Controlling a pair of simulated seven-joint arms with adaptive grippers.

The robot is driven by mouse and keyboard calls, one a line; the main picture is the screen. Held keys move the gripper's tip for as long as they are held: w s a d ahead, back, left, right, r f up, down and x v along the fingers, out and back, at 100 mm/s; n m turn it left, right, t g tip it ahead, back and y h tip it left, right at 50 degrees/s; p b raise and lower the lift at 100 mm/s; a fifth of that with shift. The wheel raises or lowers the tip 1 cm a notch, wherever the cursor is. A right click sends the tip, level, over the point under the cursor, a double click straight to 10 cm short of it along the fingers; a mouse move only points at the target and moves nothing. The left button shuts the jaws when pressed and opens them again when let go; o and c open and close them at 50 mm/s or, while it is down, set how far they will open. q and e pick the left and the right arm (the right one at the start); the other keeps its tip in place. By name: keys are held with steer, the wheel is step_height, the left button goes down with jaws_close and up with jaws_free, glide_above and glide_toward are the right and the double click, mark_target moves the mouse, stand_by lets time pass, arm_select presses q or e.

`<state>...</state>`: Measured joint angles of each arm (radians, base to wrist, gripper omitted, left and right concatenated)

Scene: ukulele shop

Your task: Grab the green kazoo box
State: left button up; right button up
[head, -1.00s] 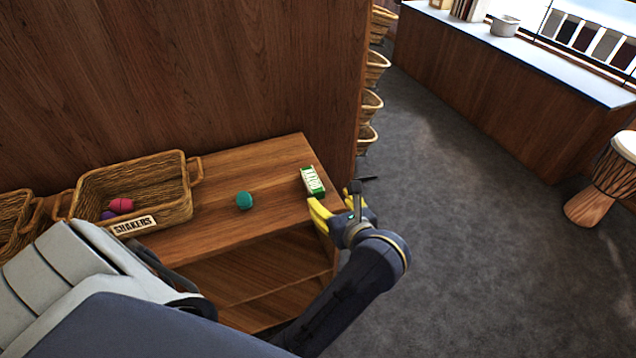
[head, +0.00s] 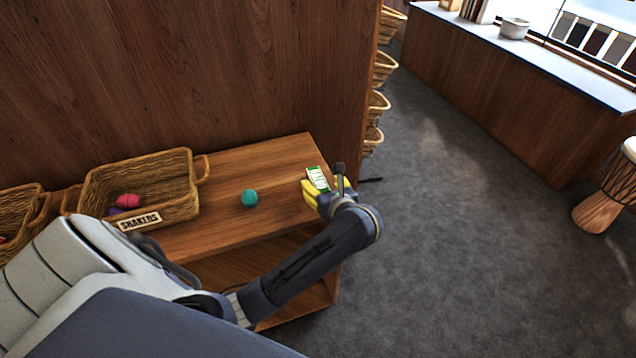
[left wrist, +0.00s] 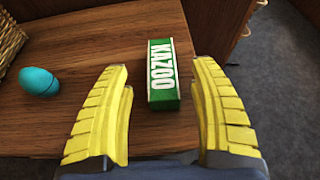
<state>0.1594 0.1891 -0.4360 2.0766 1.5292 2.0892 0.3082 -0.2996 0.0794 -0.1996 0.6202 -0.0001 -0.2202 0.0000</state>
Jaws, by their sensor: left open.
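The green and white kazoo box (head: 317,178) lies near the right end of the wooden shelf top in the head view. It also shows in the left wrist view (left wrist: 163,75), with "KAZOO" lettered along its top. My left gripper (head: 327,190) is at the near end of the box in the head view. In the left wrist view my left gripper (left wrist: 160,85) is open, its yellow fingers on either side of the box's near part. The box looks closer to the right finger, with a wider gap on the left. My right gripper is not in view.
A teal egg shaker (head: 250,198) sits on the shelf top (head: 225,205), left of the box. A wicker basket (head: 185,205) labelled "SHAKERS" stands further left. A wooden panel (head: 200,80) rises behind. Open carpet (head: 440,240) lies to the right.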

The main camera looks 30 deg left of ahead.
mark_target(319, 180)
arm_select(q)
steer(key=shift+x, duration=2.4)
steer(key=shift+d+f, duration=0.1)
steer(key=c, duration=1.1)
